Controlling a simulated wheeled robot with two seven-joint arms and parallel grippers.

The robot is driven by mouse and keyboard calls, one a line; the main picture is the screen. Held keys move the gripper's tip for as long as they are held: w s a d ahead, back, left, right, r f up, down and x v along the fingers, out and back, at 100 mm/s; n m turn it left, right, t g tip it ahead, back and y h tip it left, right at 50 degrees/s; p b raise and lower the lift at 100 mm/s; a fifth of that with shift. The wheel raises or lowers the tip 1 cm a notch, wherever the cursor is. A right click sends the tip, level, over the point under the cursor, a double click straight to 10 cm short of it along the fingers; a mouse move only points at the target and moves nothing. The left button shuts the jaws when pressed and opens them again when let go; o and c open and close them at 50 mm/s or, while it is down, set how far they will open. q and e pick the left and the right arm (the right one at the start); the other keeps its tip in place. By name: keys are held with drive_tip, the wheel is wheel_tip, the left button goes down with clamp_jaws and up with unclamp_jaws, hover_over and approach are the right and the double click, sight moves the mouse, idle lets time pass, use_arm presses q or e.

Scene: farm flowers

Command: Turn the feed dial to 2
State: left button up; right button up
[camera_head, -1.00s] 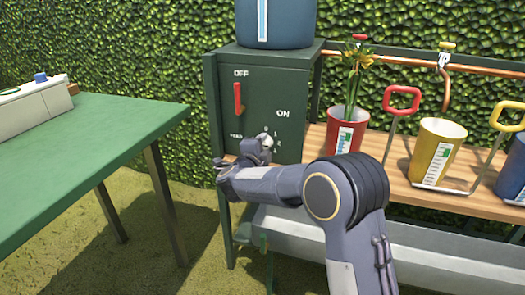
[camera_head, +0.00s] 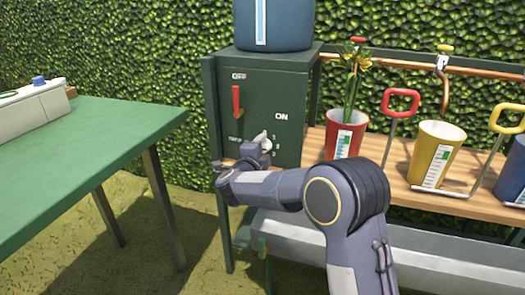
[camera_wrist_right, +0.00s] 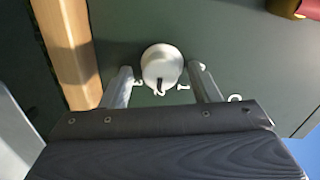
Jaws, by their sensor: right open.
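The feed dial is a round, pale knob on the front of the dark green box (camera_head: 285,95). In the right wrist view the dial (camera_wrist_right: 162,62) sits between the two fingers of my right gripper (camera_wrist_right: 160,72), with small white marks around its lower side. The fingers are apart, one on each side of the knob; I cannot tell whether either touches it. In the head view my right gripper (camera_head: 258,150) is at the lower part of the box front and partly covers the dial and its numbers. My left gripper is not in view.
A red lever (camera_head: 237,102) is above the dial, between OFF and ON labels. A blue container (camera_head: 285,25) stands on the box. Red (camera_head: 345,135) and yellow (camera_head: 437,153) pots stand on the wooden shelf at right. A green table (camera_head: 80,150) is at left.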

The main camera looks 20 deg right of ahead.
drive_tip(key=p+v, duration=0.2)
drive_tip(key=v, duration=0.5)
drive_tip(key=shift+s+a, duration=0.25)
drive_tip(key=shift+s, duration=0.1)
wheel_tip(320, 180, up, 5)
drive_tip(key=s+d+n+t+y, duration=0.2)
drive_tip(key=d+n+y, duration=0.1)
drive_tip(key=n+y, duration=0.25)
drive_tip(key=s+n+g+y, duration=0.2)
drive_tip(key=s+n+y, duration=0.6)
drive_tip(key=s, duration=0.3)
drive_tip(key=s+d+f+n+g, duration=0.1)
drive_tip(key=s+f+n+g, duration=0.4)
drive_tip(key=s, duration=0.8)
drive_tip(key=s+d+f+n+g, duration=0.1)
drive_tip(key=s+f+n+g, duration=0.35)
drive_tip(key=s, duration=0.85)
wheel_tip(320, 180, up, 33)
drive_tip(key=m+t+p, duration=0.1)
drive_tip(key=p, duration=3.3)
drive_tip(key=shift+m+p, duration=0.3)
